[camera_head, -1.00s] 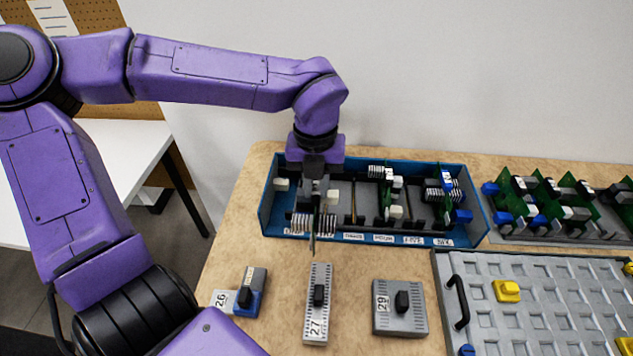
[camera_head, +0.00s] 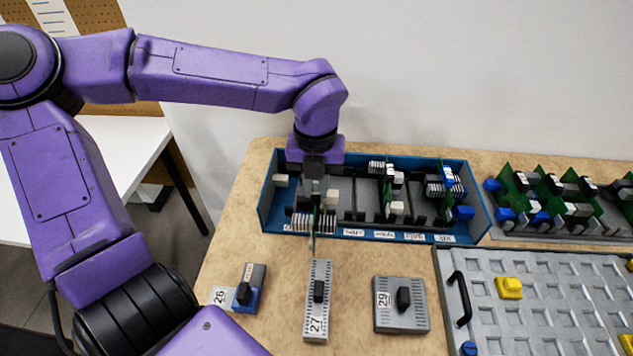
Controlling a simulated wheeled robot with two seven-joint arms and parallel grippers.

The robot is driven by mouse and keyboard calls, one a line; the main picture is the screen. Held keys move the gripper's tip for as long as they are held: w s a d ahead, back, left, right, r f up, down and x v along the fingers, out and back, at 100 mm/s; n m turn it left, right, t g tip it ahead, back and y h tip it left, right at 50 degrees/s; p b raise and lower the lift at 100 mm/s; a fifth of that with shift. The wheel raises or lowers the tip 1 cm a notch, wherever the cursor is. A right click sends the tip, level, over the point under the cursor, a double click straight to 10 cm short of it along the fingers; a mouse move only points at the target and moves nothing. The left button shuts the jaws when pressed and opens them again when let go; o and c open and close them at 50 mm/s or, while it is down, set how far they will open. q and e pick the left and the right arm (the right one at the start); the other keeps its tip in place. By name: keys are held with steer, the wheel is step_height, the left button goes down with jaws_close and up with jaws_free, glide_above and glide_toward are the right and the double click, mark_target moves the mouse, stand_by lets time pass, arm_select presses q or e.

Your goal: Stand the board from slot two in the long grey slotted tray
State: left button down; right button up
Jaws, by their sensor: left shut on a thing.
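My left gripper (camera_head: 315,197) points down over the left part of the blue box and is shut on a board (camera_head: 312,228). The board is upright and seen nearly edge-on, with pale finned parts at its sides. Its lower end shows in front of the box's front wall; I cannot tell how far it is clear of the slot. The blue box (camera_head: 484,220) has word labels along its front, and other green boards stand in its right part. The long grey slotted tray (camera_head: 580,240) is at the far right, holding several upright green boards, and is cut off by the picture edge. My right gripper is out of view.
A grey pocketed case (camera_head: 535,318) with a black handle and yellow pieces lies at the front right. A narrow gap separates box and tray.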

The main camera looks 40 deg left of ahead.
arm_select(q)
steer(key=shift+f+b, duration=0.8)
steer(key=shift+f, duration=0.4)
stand_by(0.4)
steer(key=c, duration=0.8)
jaws_free()
steer(key=shift+c, duration=0.2)
